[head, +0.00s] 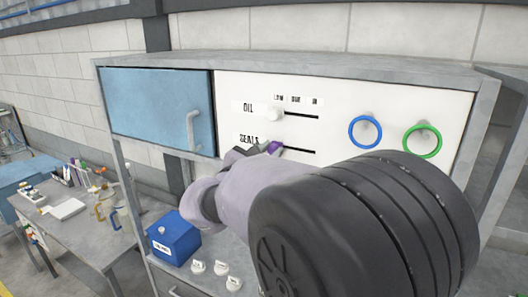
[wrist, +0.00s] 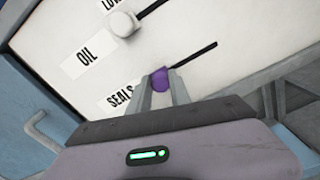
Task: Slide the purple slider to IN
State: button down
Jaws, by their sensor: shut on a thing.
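The purple slider (head: 274,147) sits at the left end of its slot, beside the SEALS label (head: 249,139) on the white panel. In the wrist view the purple slider (wrist: 160,79) is between my two fingers. My gripper (wrist: 161,88) is shut on it. The slot (wrist: 199,58) runs bare from the knob toward the upper right in the wrist view. In the head view my arm hides most of the gripper.
A white OIL knob (head: 275,114) is just above, at its slot's left end. Blue (head: 365,132) and green (head: 422,139) rings stick out at right. A blue cabinet door (head: 158,108) is at left. A blue box (head: 175,238) and several white knobs stand below.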

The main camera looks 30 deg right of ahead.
dwell(0.3)
jog(key=shift+s+d+f+b, duration=0.1)
jog(key=shift+s+d+b, duration=0.1)
jog(key=shift+b, duration=0.15)
jog(key=s+d+b, duration=0.1)
jog(key=s, duration=0.1)
jog(key=s+d+b, duration=0.3)
jog(key=s+d, duration=0.1)
jog(key=s, duration=0.1)
jog(key=shift+d+b, duration=0.25)
jog(key=shift+b, duration=0.05)
jog(key=shift+w+a, duration=0.15)
jog(key=shift+a, duration=0.05)
jog(key=shift+d, duration=0.1)
jog(key=c, duration=1.4)
grip_release()
jog(key=shift+o, duration=1.1)
jog(key=shift+s+d, duration=0.1)
jog(key=shift+s, duration=0.2)
